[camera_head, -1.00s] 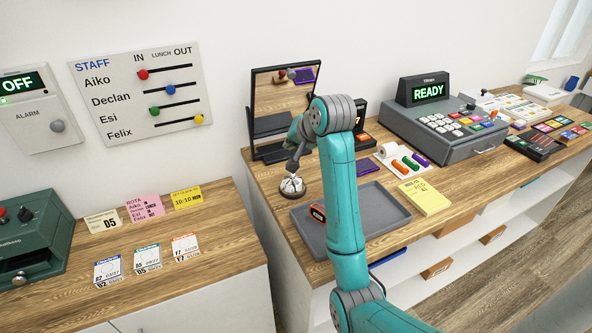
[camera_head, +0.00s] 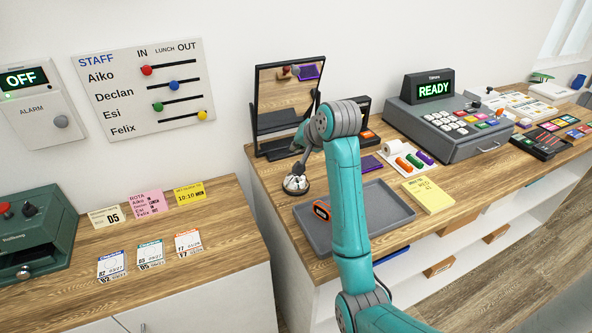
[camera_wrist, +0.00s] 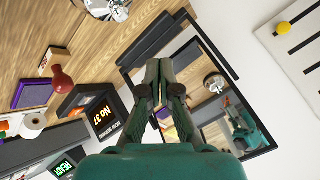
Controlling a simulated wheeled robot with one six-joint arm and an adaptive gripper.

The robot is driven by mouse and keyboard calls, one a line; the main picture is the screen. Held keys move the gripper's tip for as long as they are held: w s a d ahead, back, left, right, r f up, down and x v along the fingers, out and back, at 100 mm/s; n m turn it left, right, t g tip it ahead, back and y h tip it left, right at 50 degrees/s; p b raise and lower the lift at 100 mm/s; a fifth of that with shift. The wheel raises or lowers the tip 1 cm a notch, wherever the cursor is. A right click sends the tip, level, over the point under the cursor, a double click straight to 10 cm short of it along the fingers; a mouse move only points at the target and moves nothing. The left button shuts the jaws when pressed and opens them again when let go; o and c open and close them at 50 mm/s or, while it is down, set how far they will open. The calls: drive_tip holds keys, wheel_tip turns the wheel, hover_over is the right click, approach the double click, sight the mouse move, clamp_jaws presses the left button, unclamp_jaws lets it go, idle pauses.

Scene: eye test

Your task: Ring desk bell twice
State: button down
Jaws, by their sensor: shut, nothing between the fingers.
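The desk bell (camera_head: 296,187), a silver dome on a dark base, stands on the wooden counter left of the grey tray. It also shows cut off at the top edge of the wrist view (camera_wrist: 106,8). My gripper (camera_head: 299,167) is just above the bell in the head view, partly overlapping its top. In the wrist view my gripper's fingers (camera_wrist: 165,68) are together and empty, with the bell apart from them in the picture, up and left. I cannot tell whether the fingertips touch the bell.
A black-framed mirror (camera_head: 318,75) stands close behind my gripper and reflects the bell and arm. The grey tray (camera_head: 385,200) holds an orange item (camera_head: 322,210). A cash register (camera_head: 445,125) reading READY stands to the right. Bare counter lies left of the bell.

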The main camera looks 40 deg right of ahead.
drive_tip(key=shift+f, duration=2.4)
drive_tip(key=shift+f, duration=0.2)
drive_tip(key=shift+f, duration=0.25)
drive_tip(key=shift+f, duration=0.45)
idle(0.4)
drive_tip(key=shift+r, duration=0.9)
drive_tip(key=shift+r, duration=2.5)
